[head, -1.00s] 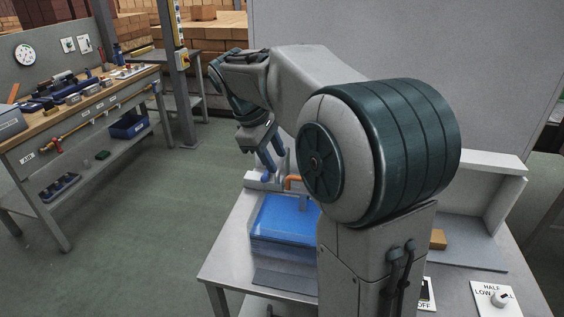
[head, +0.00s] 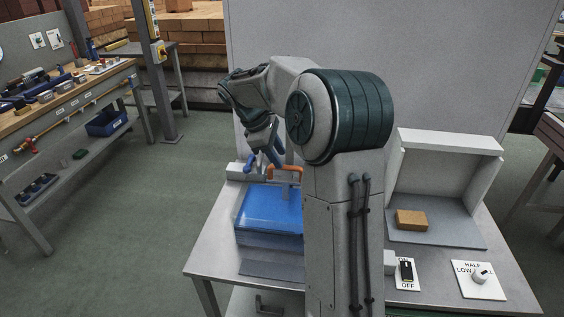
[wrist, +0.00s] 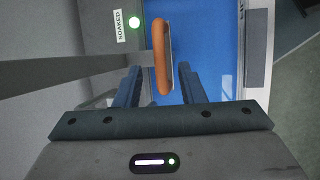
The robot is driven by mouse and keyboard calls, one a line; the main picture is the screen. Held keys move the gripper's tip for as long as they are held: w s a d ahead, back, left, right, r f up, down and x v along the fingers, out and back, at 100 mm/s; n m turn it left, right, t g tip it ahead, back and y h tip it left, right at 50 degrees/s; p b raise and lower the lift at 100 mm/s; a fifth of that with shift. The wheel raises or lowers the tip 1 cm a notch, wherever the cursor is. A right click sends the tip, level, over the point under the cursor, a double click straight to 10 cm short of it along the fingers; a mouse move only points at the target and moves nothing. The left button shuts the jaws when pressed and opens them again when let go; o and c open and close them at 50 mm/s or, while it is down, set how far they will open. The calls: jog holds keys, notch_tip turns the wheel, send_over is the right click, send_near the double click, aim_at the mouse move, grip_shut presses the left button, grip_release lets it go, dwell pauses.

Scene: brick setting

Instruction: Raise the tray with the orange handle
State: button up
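The orange handle (head: 286,170) stands at the back of a blue, water-like tank (head: 268,208) on the grey bench, left of my arm column. The tray itself is hard to make out from the blue below the handle. In the wrist view the orange handle (wrist: 160,58) lies between the two blue fingers of my gripper (wrist: 159,72), with a gap on each side. My gripper is open and holds nothing. In the head view my gripper (head: 262,160) points down just left of the handle, and its contact there cannot be told.
A brown brick (head: 411,220) lies in a white open box (head: 450,145). An OFF switch (head: 406,272) and a HALF/LOW knob (head: 480,277) are at the front right. A tool bench stands left.

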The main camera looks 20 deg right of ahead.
jog(key=shift+x, duration=1.65)
grip_shut()
notch_tip(320, 180, up, 12)
jog(key=p, duration=0.9)
jog(key=shift+f, duration=0.15)
jog(key=shift+w, duration=0.1)
grip_release()
